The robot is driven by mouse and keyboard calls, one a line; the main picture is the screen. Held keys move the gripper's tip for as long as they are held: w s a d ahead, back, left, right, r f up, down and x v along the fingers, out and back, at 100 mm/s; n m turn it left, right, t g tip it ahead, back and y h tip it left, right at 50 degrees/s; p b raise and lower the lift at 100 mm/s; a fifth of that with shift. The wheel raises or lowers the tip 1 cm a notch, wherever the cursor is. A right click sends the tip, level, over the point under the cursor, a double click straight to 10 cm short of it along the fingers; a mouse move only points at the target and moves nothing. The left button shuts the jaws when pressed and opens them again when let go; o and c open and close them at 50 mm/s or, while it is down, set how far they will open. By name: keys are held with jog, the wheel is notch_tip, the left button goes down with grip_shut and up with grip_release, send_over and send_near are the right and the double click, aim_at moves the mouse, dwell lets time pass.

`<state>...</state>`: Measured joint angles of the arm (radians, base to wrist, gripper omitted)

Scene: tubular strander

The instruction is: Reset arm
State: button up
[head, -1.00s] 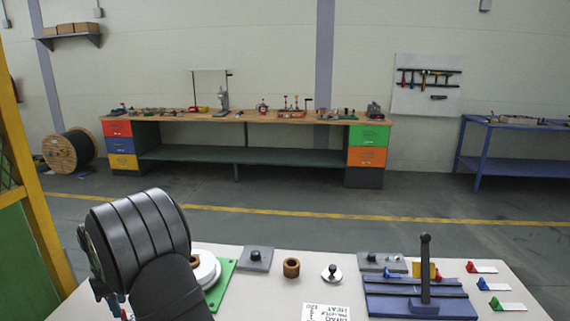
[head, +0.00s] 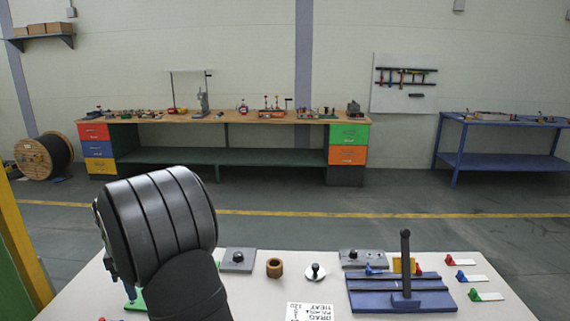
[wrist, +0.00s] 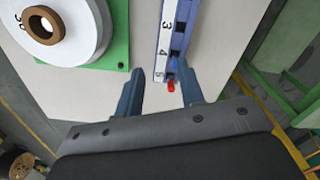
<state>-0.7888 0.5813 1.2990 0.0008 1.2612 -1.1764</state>
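My arm's black wrist fills the left front of the head view and hides the fingers there. In the wrist view my gripper (wrist: 158,84) is open, with its two blue-grey fingers apart. A numbered scale strip (wrist: 165,45) with a blue edge lies beyond the fingers. A blue piece with a red tip (wrist: 171,86) sits by the strip's number 5 end and appears between the fingertips. I cannot tell whether either finger touches it.
A white disc (wrist: 88,35) with a brown ring (wrist: 43,24) sits on a green plate (wrist: 117,50). The pale table (head: 255,293) carries a brown ring (head: 274,268), a black-knobbed piece (head: 315,272) and a blue slotted base (head: 375,299) with an upright black post (head: 405,262).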

jog(key=s+d+m, duration=0.3)
jog(key=d+m, duration=0.2)
jog(key=d, duration=2)
jog(key=a+f, duration=0.7)
jog(key=a, duration=0.5)
jog(key=shift+s+f, duration=0.15)
jog(key=shift+s, duration=0.2)
